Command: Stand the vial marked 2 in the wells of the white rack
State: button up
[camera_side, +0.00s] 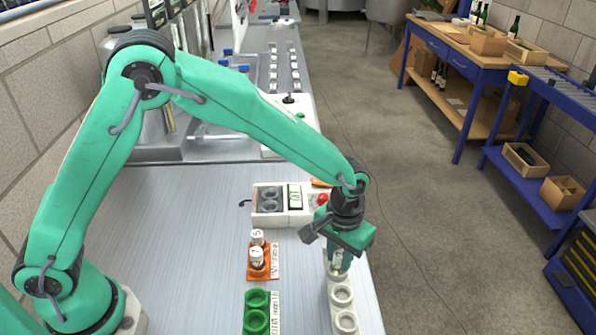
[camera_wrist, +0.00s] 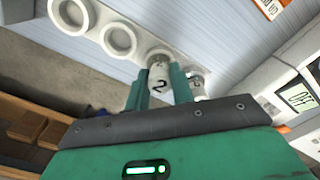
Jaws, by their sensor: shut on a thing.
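The vial marked 2 (camera_wrist: 159,82) is between the fingers of my gripper (camera_wrist: 161,76), which is shut on it. It lines up with a well of the white rack (camera_wrist: 95,22); I cannot tell whether its base is down in the well. In the side view, my gripper (camera_side: 336,262) is over the far part of the white rack (camera_side: 343,309), with part of the vial (camera_side: 335,259) showing. Two nearer wells are empty. Another white-capped vial (camera_wrist: 197,84) shows just beyond the right finger in the wrist view.
An orange holder (camera_side: 262,273) with two white-capped vials stands left of the white rack. A green holder (camera_side: 257,312) with open wells is at the front. A white device (camera_side: 297,216) with two dark round wells and a red knob stands behind. The table's right edge is close to the rack.

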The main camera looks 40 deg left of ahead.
jog(key=shift+f, duration=0.25)
dwell(0.4)
jog(key=o, duration=1.5)
jog(key=shift+o, duration=0.2)
jog(key=shift+r, duration=0.15)
jog(key=shift+r, duration=2.85)
